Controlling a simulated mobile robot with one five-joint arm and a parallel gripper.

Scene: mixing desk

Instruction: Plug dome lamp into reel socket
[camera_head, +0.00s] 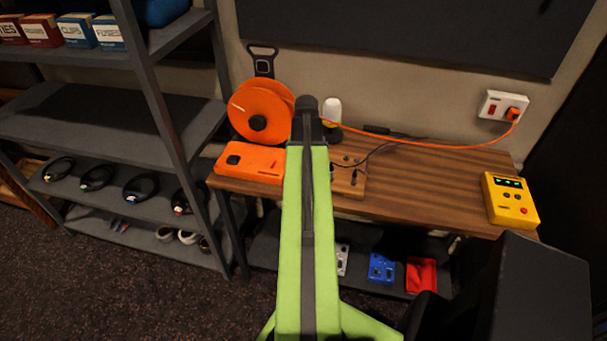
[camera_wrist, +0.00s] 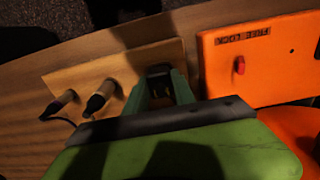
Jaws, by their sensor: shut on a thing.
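The dome lamp (camera_head: 331,108), with a white rounded top, stands at the back of the desk, just right of my arm. The orange cable reel (camera_head: 262,108) stands left of my arm, with its flat orange socket box (camera_head: 250,163) in front. The box also shows in the wrist view (camera_wrist: 265,80), with a red button; its socket is not clear. A wooden block (camera_head: 345,182) holds upright dark plugs (camera_wrist: 102,98). My gripper (camera_wrist: 160,78) is over the block's edge nearest the box, shut on a dark plug, mostly hidden between the fingers. The arm hides the gripper in the head view.
An orange cable runs across the desk to the wall outlet (camera_head: 503,107). A yellow device (camera_head: 510,200) sits at the desk's right end. A grey shelf (camera_head: 110,120) stands left. The desk (camera_head: 430,185) is clear right of the block. Dark leads lie behind the block.

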